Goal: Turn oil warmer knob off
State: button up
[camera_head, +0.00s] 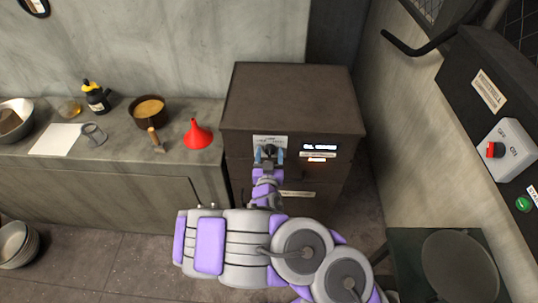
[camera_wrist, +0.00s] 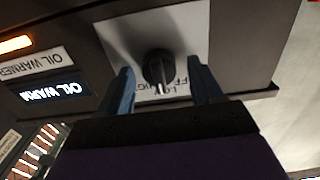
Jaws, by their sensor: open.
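The oil warmer (camera_head: 290,95) is a dark brown box cabinet at the centre of the head view. On its front is a pale plate with a black knob (camera_wrist: 158,68), and beside it a lit display (camera_wrist: 55,91) reads "OIL WARM". My gripper (camera_wrist: 163,88) is open, with one blue finger on each side of the knob. Gaps show between the knob and both fingers in the wrist view. In the head view my gripper (camera_head: 269,153) is at the knob plate and partly covers it. The lettering on the plate is partly hidden by the gripper.
A counter at left holds a red funnel (camera_head: 198,134), a brown pot (camera_head: 148,108), a dark bottle (camera_head: 96,97) and a metal bowl (camera_head: 14,118). A control panel with a red switch (camera_head: 495,149) is on the right wall. A dark stand (camera_head: 408,245) is at lower right.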

jog(key=c, duration=1)
jog(key=n+b, duration=0.2)
jog(key=n, duration=0.2)
jog(key=shift+a+f, duration=0.1)
jog(key=shift+f, duration=0.05)
jog(key=shift+a+n+b, duration=0.1)
jog(key=shift+n+b, duration=0.85)
jog(key=shift+n, duration=1.55)
